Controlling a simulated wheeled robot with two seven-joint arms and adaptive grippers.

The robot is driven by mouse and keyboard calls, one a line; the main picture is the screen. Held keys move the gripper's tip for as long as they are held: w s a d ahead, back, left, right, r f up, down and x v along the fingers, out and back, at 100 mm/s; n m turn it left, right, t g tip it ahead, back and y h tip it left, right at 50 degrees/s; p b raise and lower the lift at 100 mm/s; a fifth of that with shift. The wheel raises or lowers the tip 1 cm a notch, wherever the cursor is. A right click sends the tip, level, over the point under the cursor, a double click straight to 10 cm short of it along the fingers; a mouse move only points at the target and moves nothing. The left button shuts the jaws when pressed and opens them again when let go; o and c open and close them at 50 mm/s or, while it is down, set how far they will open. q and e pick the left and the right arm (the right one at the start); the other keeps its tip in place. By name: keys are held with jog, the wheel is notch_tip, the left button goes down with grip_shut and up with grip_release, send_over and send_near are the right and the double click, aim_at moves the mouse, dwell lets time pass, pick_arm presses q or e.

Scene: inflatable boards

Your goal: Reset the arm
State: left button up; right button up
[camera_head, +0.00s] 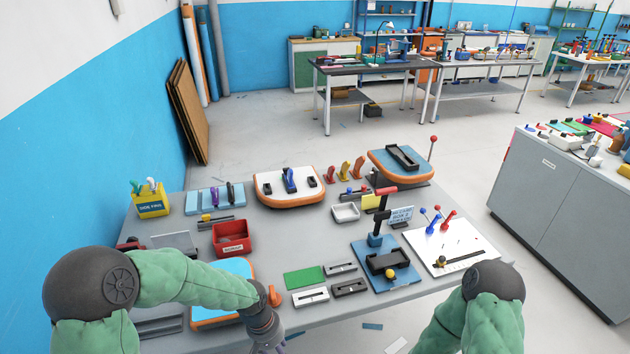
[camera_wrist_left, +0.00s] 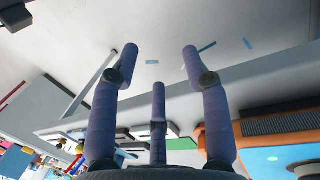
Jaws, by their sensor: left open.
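My left arm (camera_head: 190,280) comes in from the left in a green sleeve and reaches over the front of the grey table (camera_head: 285,230). My left gripper (camera_head: 268,346) hangs at the table's front edge, partly cut off by the bottom of the head view. In the left wrist view the left gripper (camera_wrist_left: 160,62) has its purple fingers spread, with nothing between them; the floor lies beyond. My right arm (camera_head: 475,315) shows at the lower right, also sleeved in green; its gripper is out of the frame.
An orange-rimmed blue board (camera_head: 224,268) lies beside my left forearm. A red bin (camera_head: 231,238), a green plate (camera_head: 304,277), a blue base with a stand (camera_head: 374,258) and a white board with levers (camera_head: 468,236) stand on the table. A grey cabinet (camera_head: 565,200) is at right.

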pick_arm(q)
jog(key=s+f+h, duration=0.1)
jog(key=s+f, duration=1.2)
jog(key=f, duration=0.3)
jog(key=shift+f+t+h, duration=0.35)
jog(key=shift+t+h, duration=0.05)
